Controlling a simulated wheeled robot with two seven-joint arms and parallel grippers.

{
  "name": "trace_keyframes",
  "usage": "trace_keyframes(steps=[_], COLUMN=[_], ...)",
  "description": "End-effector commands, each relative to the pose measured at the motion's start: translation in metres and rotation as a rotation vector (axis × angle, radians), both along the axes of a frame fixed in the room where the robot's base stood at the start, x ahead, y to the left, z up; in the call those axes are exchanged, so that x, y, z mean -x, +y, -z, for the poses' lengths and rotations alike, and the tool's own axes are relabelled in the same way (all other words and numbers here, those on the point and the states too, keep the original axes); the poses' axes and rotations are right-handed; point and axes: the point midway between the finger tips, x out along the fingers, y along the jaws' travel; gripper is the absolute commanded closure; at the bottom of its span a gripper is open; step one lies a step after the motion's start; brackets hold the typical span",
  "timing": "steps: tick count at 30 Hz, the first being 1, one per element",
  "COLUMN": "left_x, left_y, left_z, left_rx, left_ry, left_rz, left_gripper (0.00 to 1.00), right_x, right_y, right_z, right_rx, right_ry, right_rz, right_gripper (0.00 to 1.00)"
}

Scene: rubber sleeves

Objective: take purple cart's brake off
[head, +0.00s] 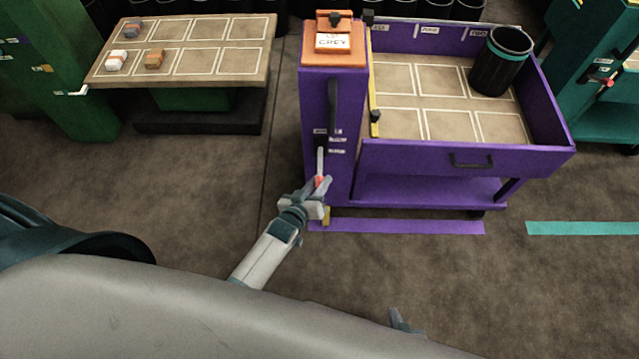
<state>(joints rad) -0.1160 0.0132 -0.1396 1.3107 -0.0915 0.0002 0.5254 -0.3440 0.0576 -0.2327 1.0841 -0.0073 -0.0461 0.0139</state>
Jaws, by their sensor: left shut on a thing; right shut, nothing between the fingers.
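The purple cart (440,157) stands right of centre in the head view, with a tall purple post (348,110) at its left end. A pale brake lever (320,160) with a red end sticks out low on the post's front, just below small labels that are too small to read. My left gripper (321,188) is shut on the lever's red end and hides part of it. My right gripper (399,321) is low in the view, mostly hidden behind my body, shut and empty.
A black bin (500,62) stands in the cart's back right corner. An orange box (333,50) with a "GREY" card sits on the post. A table (180,78) with small blocks is at left. A purple strip (400,227) lies on the open floor.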

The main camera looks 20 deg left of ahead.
Motion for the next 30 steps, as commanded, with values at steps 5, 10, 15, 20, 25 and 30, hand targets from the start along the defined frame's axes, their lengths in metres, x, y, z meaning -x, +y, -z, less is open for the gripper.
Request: trace_keyframes(steps=[5, 10, 15, 20, 25, 30], left_x=[0.001, 0.001, 0.000, 0.000, 0.005, 0.018], left_y=[0.001, 0.001, 0.001, 0.000, 0.001, 0.003], left_z=[0.002, 0.002, 0.001, 0.001, 0.000, -0.006], left_rx=[-0.003, -0.003, -0.003, -0.003, -0.002, -0.002], left_ry=[0.003, 0.003, 0.002, 0.001, 0.002, 0.001], left_rz=[0.001, 0.001, 0.001, 0.001, 0.001, 0.000], left_gripper=[1.00, 0.68, 0.58, 0.58, 0.58, 0.58], right_x=[0.000, -0.001, -0.001, -0.002, -0.001, 0.001], right_y=[0.000, 0.000, 0.000, 0.000, 0.000, -0.001], right_z=[0.000, 0.000, 0.000, 0.000, 0.000, 0.001], right_rx=[0.000, 0.000, 0.000, 0.000, 0.000, 0.002], right_ry=[-0.001, -0.001, -0.002, -0.002, -0.001, 0.005], right_rz=[0.000, 0.000, 0.000, 0.000, 0.000, 0.000], right_gripper=[1.00, 1.00, 1.00, 1.00, 1.00, 1.00])
